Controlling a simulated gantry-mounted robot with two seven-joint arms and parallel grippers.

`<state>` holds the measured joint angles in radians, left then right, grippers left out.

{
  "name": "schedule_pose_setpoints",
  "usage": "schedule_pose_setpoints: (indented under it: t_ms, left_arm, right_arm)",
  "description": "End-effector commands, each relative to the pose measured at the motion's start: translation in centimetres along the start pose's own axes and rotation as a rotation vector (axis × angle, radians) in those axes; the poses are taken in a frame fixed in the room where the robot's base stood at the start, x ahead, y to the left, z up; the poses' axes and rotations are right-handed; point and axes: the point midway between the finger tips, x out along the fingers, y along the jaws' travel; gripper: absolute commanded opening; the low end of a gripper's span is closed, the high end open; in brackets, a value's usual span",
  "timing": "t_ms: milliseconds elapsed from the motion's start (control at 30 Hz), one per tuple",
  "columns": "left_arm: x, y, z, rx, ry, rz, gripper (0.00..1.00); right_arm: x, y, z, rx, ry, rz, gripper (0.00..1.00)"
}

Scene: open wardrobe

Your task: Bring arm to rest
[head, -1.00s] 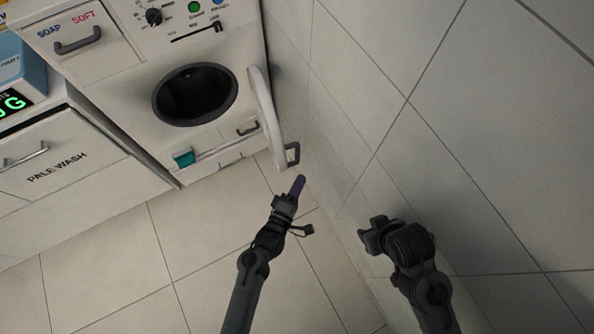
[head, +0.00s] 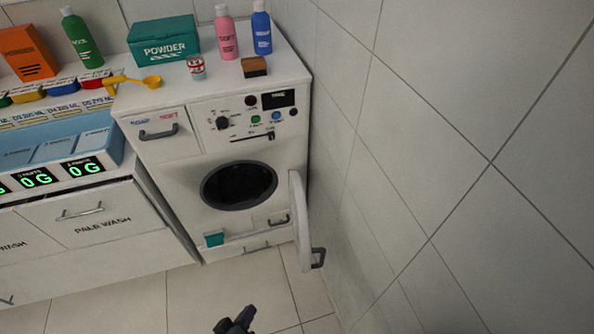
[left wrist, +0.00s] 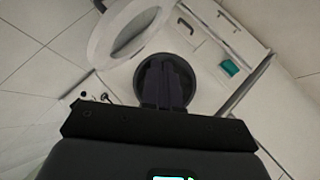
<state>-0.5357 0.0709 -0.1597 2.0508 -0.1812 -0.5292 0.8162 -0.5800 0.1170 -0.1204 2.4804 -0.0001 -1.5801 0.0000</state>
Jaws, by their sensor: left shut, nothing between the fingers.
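My left gripper (head: 236,322) shows at the bottom edge of the head view, below and in front of the washing machine (head: 170,190). Its fingers are shut with nothing between them. In the left wrist view the closed fingers (left wrist: 166,82) stand in front of the dark drum opening, apart from it as far as I can tell. The round door (head: 300,222) hangs open on the machine's right side; it also shows in the left wrist view (left wrist: 100,40). My right gripper is out of the head view.
A tiled wall (head: 430,160) stands close on the right. A powder box (head: 163,42), a pink bottle (head: 227,36) and a blue bottle (head: 262,30) stand on the machine. A drawer cabinet (head: 100,225) is on the left. The floor (head: 110,305) in front is clear.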

Motion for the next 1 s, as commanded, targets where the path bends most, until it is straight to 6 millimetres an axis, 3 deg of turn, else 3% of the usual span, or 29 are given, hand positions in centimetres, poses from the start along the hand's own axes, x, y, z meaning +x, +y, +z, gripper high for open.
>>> schedule_pose_setpoints:
  t_ms: [100, 300, 433, 567, 600, 767, 1000]
  left_arm:
    - [-4.2, -0.6, -2.8, 0.173, -0.059, -0.151, 0.0]
    - [-10.1, -1.4, -5.1, 0.407, -0.223, -0.335, 0.0]
    - [-13.1, -2.0, -4.6, 0.521, -0.372, -0.404, 0.0]
    - [-15.0, -3.7, -2.5, 0.669, -0.577, -0.435, 0.0]
    - [-16.1, -2.2, -3.9, 0.676, -0.567, -0.43, 0.0]
    - [-18.3, 0.4, -6.1, 0.672, -0.564, -0.431, 0.0]
    - [-22.4, 5.1, -10.2, 0.67, -0.564, -0.431, 0.0]
  right_arm:
    - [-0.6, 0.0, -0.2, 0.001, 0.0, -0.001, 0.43]
    - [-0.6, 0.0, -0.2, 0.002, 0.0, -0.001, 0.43]
    - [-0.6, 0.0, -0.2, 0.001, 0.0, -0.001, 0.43]
    - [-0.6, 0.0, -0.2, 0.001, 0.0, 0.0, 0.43]
    - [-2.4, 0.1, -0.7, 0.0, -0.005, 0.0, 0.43]
    - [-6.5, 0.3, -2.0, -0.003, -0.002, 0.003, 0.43]
    - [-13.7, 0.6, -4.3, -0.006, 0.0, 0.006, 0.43]
